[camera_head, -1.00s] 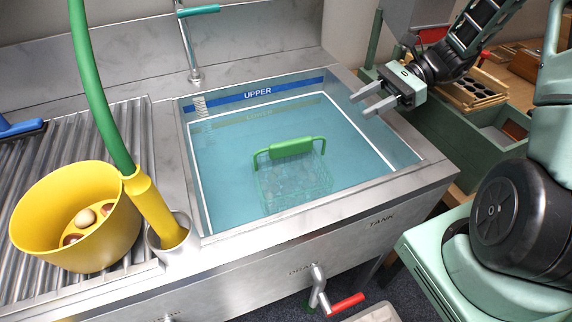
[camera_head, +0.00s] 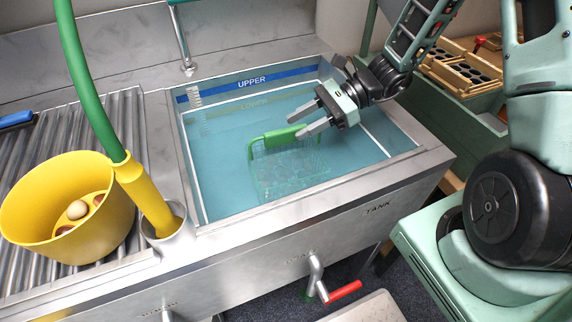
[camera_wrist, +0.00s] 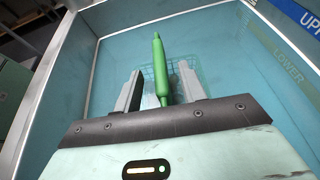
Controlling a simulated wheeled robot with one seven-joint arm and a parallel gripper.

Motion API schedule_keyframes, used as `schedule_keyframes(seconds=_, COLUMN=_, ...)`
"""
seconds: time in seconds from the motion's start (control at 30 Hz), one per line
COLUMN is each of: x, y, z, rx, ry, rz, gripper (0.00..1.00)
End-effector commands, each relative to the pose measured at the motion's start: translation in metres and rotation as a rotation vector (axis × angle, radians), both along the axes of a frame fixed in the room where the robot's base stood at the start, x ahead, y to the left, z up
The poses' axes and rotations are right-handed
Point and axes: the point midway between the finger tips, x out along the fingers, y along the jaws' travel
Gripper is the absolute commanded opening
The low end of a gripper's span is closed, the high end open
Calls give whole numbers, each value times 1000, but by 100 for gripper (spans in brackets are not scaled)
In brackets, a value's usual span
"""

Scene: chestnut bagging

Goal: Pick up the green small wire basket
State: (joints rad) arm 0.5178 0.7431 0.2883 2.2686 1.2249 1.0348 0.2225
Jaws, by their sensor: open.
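The green small wire basket (camera_head: 287,172) sits in the water of the steel tank, its wire body submerged and its green handle (camera_head: 275,137) above it. My gripper (camera_head: 304,122) is open and empty, just above and to the right of the handle in the head view. In the wrist view, the green handle (camera_wrist: 160,70) runs lengthwise between the two open fingers, seen past their tips, and the basket mesh (camera_wrist: 150,98) shows faintly below. I cannot tell how far the fingertips are above the handle.
The tank rim (camera_head: 428,158) surrounds the water. A yellow scoop-like bucket (camera_head: 40,240) holding several chestnuts stands on the ribbed drainboard at left, beside a green hose (camera_head: 90,90) with a yellow end. Wooden trays (camera_head: 460,75) lie at upper right.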

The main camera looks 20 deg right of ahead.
Motion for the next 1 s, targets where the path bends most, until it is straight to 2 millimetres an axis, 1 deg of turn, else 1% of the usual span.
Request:
schedule_keyframes(seconds=0.03, x=0, y=8, z=-4, rx=1, ry=2, rz=3, gripper=41)
schedule_keyframes(seconds=0.1, x=0, y=16, z=-8, rx=2, ry=1, rz=4, gripper=41)
schedule_keyframes(seconds=0.2, x=1, y=23, z=-11, rx=0, ry=1, rz=2, gripper=41)
schedule_keyframes(seconds=0.47, x=1, y=25, z=-11, rx=0, ry=0, rz=0, gripper=41)
schedule_keyframes(seconds=0.5, x=1, y=25, z=-11, rx=0, ry=0, rz=0, gripper=30)
schedule_keyframes(seconds=0.57, x=1, y=25, z=-11, rx=0, ry=0, rz=0, gripper=13)
schedule_keyframes(seconds=0.6, x=1, y=25, z=-11, rx=0, ry=0, rz=0, gripper=2)
schedule_keyframes(seconds=0.63, x=1, y=25, z=-11, rx=0, ry=0, rz=0, gripper=0)
schedule_keyframes(seconds=1.0, x=1, y=25, z=-11, rx=0, ry=0, rz=1, gripper=0)
